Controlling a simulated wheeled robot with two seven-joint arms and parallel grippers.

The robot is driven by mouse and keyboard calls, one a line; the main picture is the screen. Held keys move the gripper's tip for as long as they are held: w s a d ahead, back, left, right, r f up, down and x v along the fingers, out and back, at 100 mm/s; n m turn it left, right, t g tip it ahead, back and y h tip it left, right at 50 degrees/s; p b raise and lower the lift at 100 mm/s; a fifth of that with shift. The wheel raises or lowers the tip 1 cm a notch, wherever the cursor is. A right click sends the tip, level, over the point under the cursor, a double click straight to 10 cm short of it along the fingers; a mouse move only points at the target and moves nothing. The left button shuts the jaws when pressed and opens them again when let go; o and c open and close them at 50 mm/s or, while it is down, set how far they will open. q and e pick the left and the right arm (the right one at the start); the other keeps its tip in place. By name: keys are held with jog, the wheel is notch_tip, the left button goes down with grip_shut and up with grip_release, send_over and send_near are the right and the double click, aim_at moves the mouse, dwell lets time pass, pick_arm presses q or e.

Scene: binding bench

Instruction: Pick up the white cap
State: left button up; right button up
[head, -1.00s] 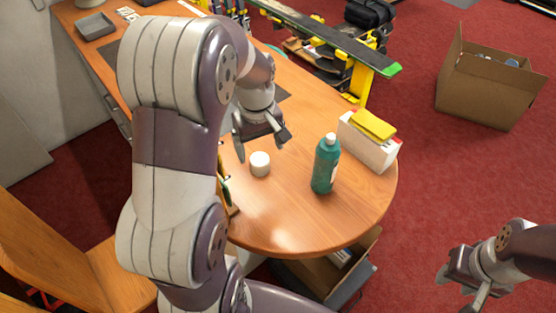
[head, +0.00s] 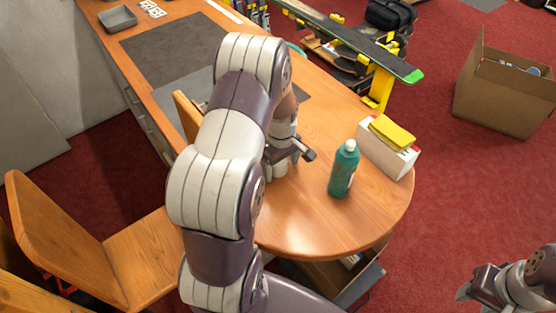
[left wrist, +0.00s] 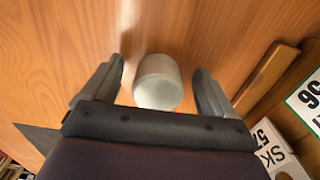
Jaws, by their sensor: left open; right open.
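The white cap (left wrist: 158,82) stands on the wooden table, between the two open fingers of my left gripper (left wrist: 160,88) in the left wrist view. A gap shows on both sides, so the fingers do not touch it. In the head view the cap (head: 279,170) is mostly hidden behind my left gripper (head: 288,158) and arm. My right gripper (head: 472,290) is open and empty at the lower right, over the red carpet, away from the table.
A green bottle with a white top (head: 344,168) stands right of my left gripper. A white box (head: 385,155) with a yellow item (head: 393,133) on it is at the table's right edge. A wooden chair (head: 150,255) is at left. The table front (head: 315,225) is clear.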

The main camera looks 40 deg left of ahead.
pick_arm(q)
jog(key=c, duration=1.1)
jog(key=shift+c, duration=0.2)
